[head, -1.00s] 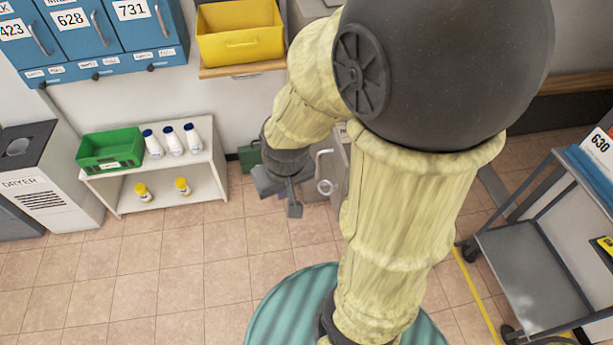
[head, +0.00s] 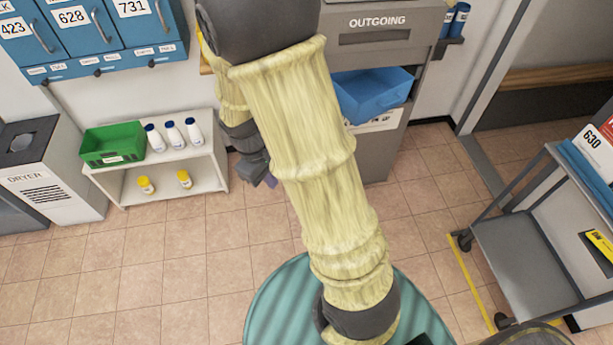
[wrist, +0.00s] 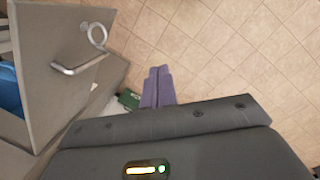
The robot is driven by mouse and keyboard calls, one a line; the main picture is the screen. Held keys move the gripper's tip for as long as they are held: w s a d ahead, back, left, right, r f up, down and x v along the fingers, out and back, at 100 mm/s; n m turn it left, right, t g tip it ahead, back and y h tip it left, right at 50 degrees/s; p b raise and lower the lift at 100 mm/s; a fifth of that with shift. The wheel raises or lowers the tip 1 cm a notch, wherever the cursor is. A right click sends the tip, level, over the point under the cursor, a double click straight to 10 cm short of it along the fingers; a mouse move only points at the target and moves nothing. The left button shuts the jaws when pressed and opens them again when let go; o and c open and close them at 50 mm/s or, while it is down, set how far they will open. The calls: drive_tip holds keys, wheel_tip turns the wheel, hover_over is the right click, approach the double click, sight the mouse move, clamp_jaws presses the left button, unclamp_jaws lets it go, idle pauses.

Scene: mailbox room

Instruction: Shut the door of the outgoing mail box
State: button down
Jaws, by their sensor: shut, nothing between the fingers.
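The grey outgoing mail box (head: 376,36) stands at the back wall in the head view, with a blue bin (head: 374,96) in its open front. Its grey door (wrist: 40,95) stands open at the left of the wrist view, with a bar handle (wrist: 80,66) and a round ring (wrist: 97,35) on the face towards me. My arm hides the door in the head view. My gripper (head: 268,182) is shut and empty, left of the box. In the wrist view its fingers (wrist: 157,86) point at the floor, to the right of the door and apart from it.
A white shelf (head: 160,182) with a green bin (head: 112,146) and several bottles is left of my gripper. A dryer (head: 45,165) and blue mailboxes (head: 85,35) are farther left. A grey cart (head: 525,240) stands at the right. Tiled floor in front is clear.

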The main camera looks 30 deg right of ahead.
drive_tip(key=w+f+n+g+h+p, duration=0.1)
drive_tip(key=w+f+n+h+p, duration=0.4)
drive_tip(key=n, duration=0.4)
drive_tip(key=shift+w+d+f+g+h, duration=0.3)
drive_tip(key=shift+w+f+h, duration=0.15)
drive_tip(key=shift+h, duration=0.45)
drive_tip(key=d+r+p+x, duration=0.1)
drive_tip(key=x, duration=0.5)
drive_tip(key=d+r+p+x, duration=0.1)
drive_tip(key=p+x, duration=0.1)
drive_tip(key=x, duration=0.4)
drive_tip(key=shift+s+d+f, duration=0.25)
drive_tip(key=shift+s+f, duration=0.05)
drive_tip(key=shift+s, duration=0.15)
drive_tip(key=shift+w+d, duration=0.1)
drive_tip(key=shift+d, duration=0.05)
